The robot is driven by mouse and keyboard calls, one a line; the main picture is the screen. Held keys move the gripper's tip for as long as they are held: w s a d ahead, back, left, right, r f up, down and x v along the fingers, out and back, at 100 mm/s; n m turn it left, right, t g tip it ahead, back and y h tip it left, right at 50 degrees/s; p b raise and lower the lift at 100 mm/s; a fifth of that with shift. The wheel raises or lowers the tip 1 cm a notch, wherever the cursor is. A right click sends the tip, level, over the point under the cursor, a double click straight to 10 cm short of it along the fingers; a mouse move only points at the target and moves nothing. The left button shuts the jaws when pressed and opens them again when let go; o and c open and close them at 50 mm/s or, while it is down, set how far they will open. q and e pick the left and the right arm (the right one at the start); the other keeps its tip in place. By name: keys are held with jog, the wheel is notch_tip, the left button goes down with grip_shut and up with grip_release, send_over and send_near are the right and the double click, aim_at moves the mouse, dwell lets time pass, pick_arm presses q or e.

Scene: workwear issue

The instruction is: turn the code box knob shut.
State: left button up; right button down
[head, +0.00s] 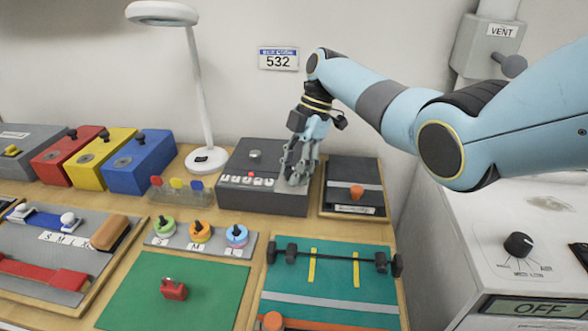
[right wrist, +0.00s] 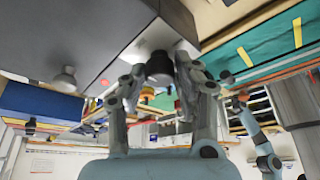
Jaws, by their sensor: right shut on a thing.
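The code box (head: 258,199) is a dark grey box at the back of the bench, with a row of light keys, a small red button and a round silver stud on its sloping top. My right gripper (head: 297,178) is at the right part of its top, fingers pointing down. In the right wrist view my right gripper (right wrist: 160,78) is shut around a dark knob (right wrist: 159,64) on a light plate of the box. In the head view the fingers hide the knob. My left arm shows small in the right wrist view, its gripper (right wrist: 236,101) unclear.
A black tray with an orange knob (head: 356,192) stands close right of the code box. A lamp (head: 206,160) and a clear stand with coloured tabs (head: 178,191) are to its left. Coloured round knobs (head: 200,232) lie in front. A white machine (head: 495,225) stands at right.

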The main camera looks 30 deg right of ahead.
jog(key=c, duration=1)
grip_release()
jog(key=shift+d, duration=0.1)
jog(key=v, duration=1.2)
